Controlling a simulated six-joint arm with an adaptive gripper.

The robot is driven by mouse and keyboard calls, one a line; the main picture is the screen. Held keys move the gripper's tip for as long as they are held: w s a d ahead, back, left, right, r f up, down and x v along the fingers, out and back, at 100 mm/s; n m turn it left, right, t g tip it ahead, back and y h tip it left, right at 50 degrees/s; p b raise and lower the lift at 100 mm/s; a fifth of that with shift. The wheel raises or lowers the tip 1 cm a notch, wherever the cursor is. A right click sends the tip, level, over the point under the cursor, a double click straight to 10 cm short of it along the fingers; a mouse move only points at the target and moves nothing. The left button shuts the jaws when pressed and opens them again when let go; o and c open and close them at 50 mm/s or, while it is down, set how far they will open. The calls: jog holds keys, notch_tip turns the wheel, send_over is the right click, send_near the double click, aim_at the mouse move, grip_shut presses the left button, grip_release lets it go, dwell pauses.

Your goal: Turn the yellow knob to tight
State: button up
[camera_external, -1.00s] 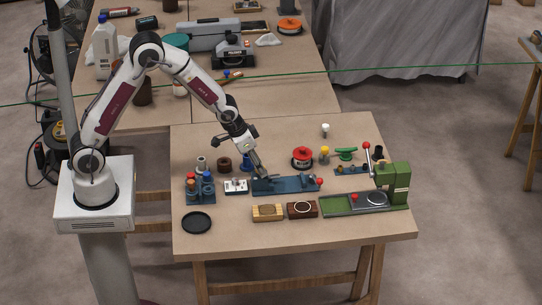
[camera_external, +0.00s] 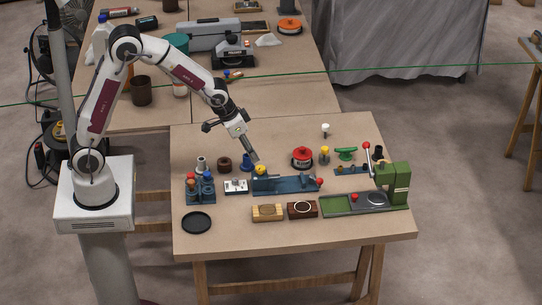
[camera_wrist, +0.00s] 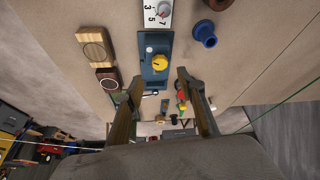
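The yellow knob (camera_external: 261,169) sits on the left end of a blue fixture (camera_external: 290,186) on the front table. In the wrist view, the knob (camera_wrist: 159,62) shows from above as a round yellow cap on the blue plate (camera_wrist: 155,84). I cannot read any tight mark. My gripper (camera_external: 256,160) is just above the knob, tilted, and looks clear of it. In the wrist view, my gripper (camera_wrist: 160,76) has its two fingers spread apart with nothing between them.
A white dial box (camera_external: 236,186) stands left of the fixture, and a blue spool (camera_external: 245,163) is behind it. Two wooden blocks (camera_external: 267,212) (camera_external: 302,209) lie in front. A red reel (camera_external: 302,157) is behind right; a green press (camera_external: 396,182) stands at right.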

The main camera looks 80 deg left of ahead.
jog(key=s+d+r+g+h, duration=0.1)
jog(key=s+r, duration=0.3)
jog(key=s, duration=0.6)
jog(key=s+d+r+n+g, duration=0.1)
jog(key=s+d+r+g, duration=0.1)
jog(key=s, duration=0.9)
jog(key=shift+s+d+r+n+h, duration=0.35)
jog(key=shift+d+r, duration=0.35)
jog(key=shift+r, duration=0.7)
jog(key=s+d+r+m+t, duration=0.4)
jog(key=s+r, duration=0.3)
jog(key=s, duration=0.1)
jog(key=shift+s+r, duration=0.15)
jog(key=shift+s, duration=0.1)
